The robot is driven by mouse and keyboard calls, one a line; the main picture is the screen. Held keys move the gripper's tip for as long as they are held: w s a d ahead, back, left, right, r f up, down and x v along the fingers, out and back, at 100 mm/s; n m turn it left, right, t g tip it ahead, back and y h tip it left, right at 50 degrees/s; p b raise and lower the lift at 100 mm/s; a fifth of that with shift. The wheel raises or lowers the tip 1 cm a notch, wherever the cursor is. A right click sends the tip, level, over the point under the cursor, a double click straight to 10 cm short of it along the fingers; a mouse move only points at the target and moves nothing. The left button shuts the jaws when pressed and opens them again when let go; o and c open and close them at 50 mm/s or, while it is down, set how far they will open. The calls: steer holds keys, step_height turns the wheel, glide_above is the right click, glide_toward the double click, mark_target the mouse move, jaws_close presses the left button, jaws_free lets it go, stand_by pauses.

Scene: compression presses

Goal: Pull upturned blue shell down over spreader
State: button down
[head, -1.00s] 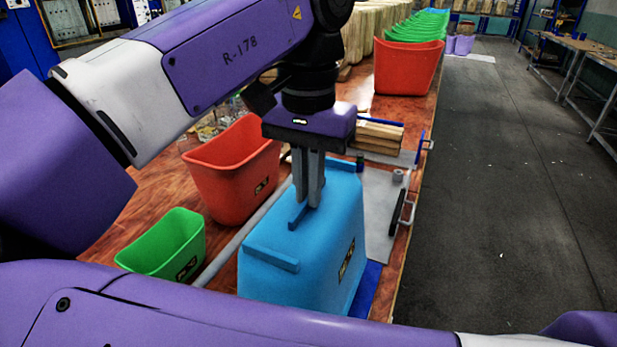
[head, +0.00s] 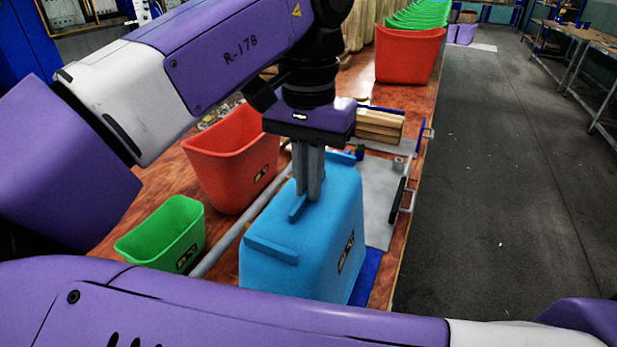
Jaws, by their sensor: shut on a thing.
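The blue shell (head: 300,270) is upside down at the near right part of the wooden table, its base with raised ribs facing up. My gripper (head: 308,197) points straight down from above and is shut on the middle rib of that base. No spreader shows; if it is under the shell, the shell hides it. The shell's lower edge is partly hidden behind my own purple arm link. A blue flat piece (head: 367,277) shows at the shell's lower right side.
A red bin (head: 232,170) and a green bin (head: 165,235) stand left of the shell. A grey bar (head: 240,222) lies between them and the shell. Wooden blocks (head: 380,126) and a grey plate (head: 378,200) lie behind. Another red bin (head: 408,55) stands at the far end.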

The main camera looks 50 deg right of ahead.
steer(key=shift+f, duration=0.35)
steer(key=c, duration=1.5)
jaws_free()
step_height(320, 180, up, 8)
steer(key=shift+f, duration=0.1)
